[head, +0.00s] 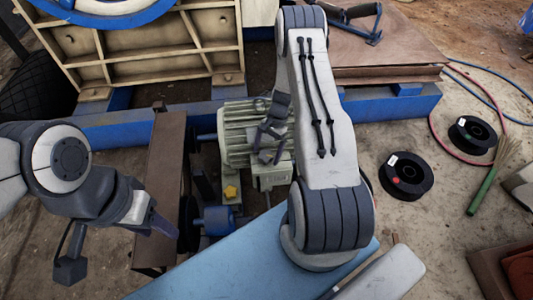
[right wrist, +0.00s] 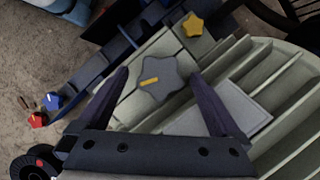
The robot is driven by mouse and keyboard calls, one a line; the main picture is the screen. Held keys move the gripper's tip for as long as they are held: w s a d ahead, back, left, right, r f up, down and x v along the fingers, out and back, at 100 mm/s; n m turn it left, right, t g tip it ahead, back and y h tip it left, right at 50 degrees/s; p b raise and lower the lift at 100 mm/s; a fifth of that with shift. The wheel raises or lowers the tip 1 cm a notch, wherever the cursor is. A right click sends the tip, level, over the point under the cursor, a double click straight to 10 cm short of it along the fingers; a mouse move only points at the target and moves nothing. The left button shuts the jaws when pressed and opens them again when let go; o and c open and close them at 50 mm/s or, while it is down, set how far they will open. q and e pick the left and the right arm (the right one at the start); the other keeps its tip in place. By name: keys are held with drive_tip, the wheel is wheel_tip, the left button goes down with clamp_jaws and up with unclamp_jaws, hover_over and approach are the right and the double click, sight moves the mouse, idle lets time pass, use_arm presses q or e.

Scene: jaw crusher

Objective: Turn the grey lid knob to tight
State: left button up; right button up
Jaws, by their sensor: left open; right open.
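The grey star-shaped lid knob (right wrist: 160,86) with a short yellow mark shows in the right wrist view, on a pale green lid plate (right wrist: 128,108). My right gripper (right wrist: 160,73) is open, one finger on each side of the knob in that view. I cannot tell whether the fingers touch it. In the head view my right gripper (head: 268,148) is over the green finned motor housing (head: 238,134), and I cannot make out the grey knob there. My left gripper (head: 120,248) is open and empty at the lower left, away from the housing.
A yellow star knob (right wrist: 192,25) is near the grey one; it also shows in the head view (head: 231,191). A brown upright plate (head: 160,185) stands left of the motor. Black spools (head: 405,176) and hoses lie on the ground at right.

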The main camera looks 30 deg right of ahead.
drive_tip(key=shift+f, duration=0.1)
drive_tip(key=c, duration=1.4)
drive_tip(key=shift+o, duration=0.2)
